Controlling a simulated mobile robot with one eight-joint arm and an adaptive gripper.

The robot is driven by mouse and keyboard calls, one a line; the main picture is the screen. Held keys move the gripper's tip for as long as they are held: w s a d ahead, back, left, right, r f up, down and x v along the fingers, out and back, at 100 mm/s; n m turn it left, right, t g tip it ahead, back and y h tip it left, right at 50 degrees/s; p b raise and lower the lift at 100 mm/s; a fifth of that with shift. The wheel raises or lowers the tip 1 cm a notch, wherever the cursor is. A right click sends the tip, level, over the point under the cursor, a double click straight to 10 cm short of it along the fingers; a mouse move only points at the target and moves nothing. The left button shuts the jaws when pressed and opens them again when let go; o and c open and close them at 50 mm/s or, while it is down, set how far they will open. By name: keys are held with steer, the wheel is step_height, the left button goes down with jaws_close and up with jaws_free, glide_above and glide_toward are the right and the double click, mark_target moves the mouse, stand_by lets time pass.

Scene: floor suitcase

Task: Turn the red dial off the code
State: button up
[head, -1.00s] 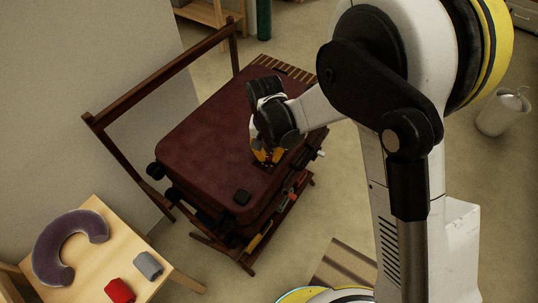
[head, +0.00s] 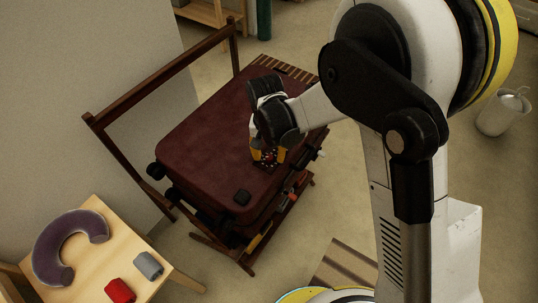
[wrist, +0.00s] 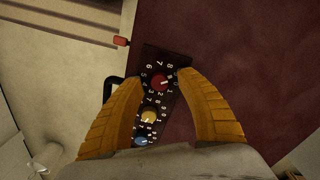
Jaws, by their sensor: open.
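The maroon suitcase (head: 215,135) lies flat on a dark wooden rack. A black dial plate on it carries a red dial (wrist: 160,83), a yellow dial (wrist: 149,115) and a blue dial (wrist: 142,141), each ringed by white numbers. My gripper (wrist: 160,75) is open, with its yellow fingers on either side of the plate near the red dial. The red dial lies between the fingertips, and I cannot tell whether they touch it. In the head view my gripper (head: 266,156) is over the suitcase's right part and the plate shows just below it.
A small table (head: 178,275) at the lower left holds a purple neck pillow (head: 57,247), a red roll (head: 119,291) and a grey roll (head: 149,265). The rack's wooden rail (head: 160,75) rises behind the suitcase. A white bin (head: 499,115) stands on the floor at right.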

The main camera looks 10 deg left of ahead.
mark_target(268, 157)
step_height(268, 157, up, 12)
steer(key=shift+a+f, duration=0.15)
steer(key=shift+a, duration=0.05)
steer(key=shift+d, duration=0.1)
stand_by(0.4)
steer(key=d+r+t+y, duration=0.1)
steer(key=d+r+t, duration=0.1)
steer(key=d+r, duration=0.65)
steer(key=s+d+r+t, duration=0.1)
steer(key=s+d, duration=0.4)
steer(key=d, duration=0.5)
steer(key=s+d+r+t, duration=0.1)
steer(key=s+d+t, duration=0.3)
steer(key=d, duration=0.7)
steer(key=s, duration=0.2)
steer(key=shift+s+r+m+h, duration=0.3)
steer(key=shift+r+m, duration=0.1)
